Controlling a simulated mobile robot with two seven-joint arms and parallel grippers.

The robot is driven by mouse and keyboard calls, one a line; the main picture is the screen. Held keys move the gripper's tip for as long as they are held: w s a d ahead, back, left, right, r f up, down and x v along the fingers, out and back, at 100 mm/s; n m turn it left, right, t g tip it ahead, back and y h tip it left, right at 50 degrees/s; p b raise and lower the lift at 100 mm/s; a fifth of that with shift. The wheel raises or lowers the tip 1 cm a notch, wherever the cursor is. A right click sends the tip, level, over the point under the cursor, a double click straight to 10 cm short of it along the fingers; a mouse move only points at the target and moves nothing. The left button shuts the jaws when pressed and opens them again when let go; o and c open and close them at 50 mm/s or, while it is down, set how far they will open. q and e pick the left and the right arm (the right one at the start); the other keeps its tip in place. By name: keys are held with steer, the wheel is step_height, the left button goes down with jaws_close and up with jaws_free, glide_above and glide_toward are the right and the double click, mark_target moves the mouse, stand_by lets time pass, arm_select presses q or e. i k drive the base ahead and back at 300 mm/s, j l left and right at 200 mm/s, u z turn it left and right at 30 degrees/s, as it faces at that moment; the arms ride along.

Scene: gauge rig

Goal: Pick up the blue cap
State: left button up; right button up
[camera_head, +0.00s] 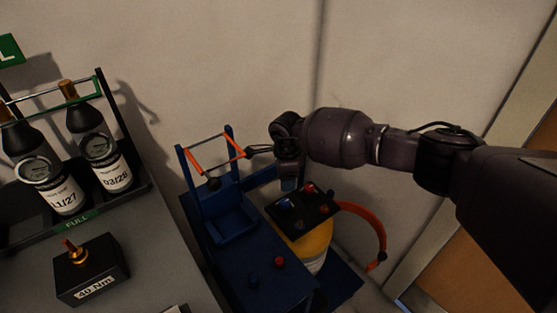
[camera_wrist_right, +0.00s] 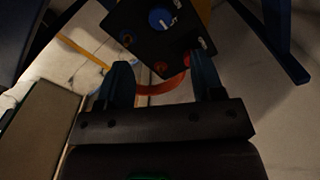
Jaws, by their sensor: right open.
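My left gripper is not in view.
A yellow drum (camera_head: 315,245) stands under the black box, with an orange hose (camera_head: 378,232) curving right. A blue frame with orange bars (camera_head: 208,158) rises left of my gripper. Left, a grey bench (camera_head: 165,270) carries bottles in a rack and a black 40 Nm box (camera_head: 92,272).

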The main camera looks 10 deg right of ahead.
mark_target(253, 281)
steer(key=k+l, duration=0.45)
steer(key=l, duration=0.25)
steer(key=k+l, duration=0.25)
steer(key=l, duration=0.1)
